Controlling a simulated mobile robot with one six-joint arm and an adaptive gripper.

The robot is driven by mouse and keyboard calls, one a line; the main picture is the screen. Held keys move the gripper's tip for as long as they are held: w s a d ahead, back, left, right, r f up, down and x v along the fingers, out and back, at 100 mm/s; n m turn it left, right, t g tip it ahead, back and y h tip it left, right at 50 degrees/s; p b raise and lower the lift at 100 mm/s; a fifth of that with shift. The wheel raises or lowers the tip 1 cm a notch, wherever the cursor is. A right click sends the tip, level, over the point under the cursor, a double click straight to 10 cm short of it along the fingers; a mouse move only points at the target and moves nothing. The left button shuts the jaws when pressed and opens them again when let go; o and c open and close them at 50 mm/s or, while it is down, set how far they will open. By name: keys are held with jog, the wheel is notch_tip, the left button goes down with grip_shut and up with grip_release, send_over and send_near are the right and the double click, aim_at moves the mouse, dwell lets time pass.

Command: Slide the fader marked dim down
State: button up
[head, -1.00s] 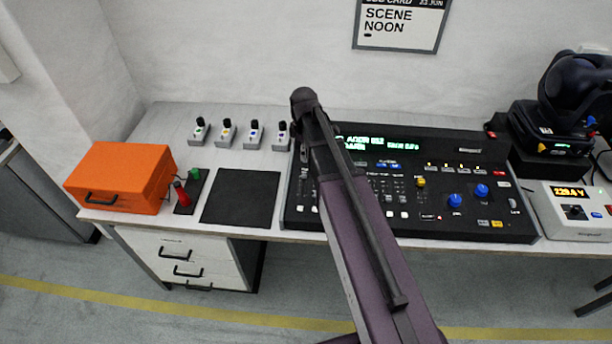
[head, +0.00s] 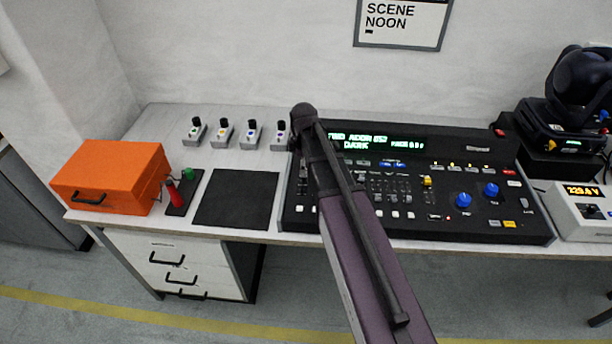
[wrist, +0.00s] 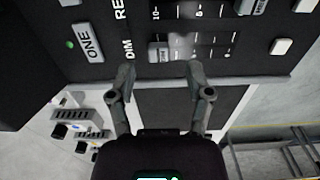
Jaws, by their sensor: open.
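The black lighting console (head: 455,232) lies on the bench in the head view, its fader area partly covered by my arm. In the wrist view the console panel fills the top, turned sideways, with the DIM label (wrist: 128,48) printed on it. A grey fader cap (wrist: 158,51) sits beside that label, by the low end of a slot with a scale. My gripper (wrist: 161,72) is open, its two fingertips apart and either side of this cap in the picture. I cannot tell whether they touch anything. My gripper is hidden in the head view.
A grey ONE button (wrist: 89,43) is left of the label. Several small switch units (head: 222,133) stand behind a black mat (head: 236,200). An orange box (head: 110,178) is at the left, and a moving-head lamp (head: 560,125) at the right.

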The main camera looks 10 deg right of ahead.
jog(key=shift+f+b, duration=1.1)
jog(key=shift+f, duration=0.3)
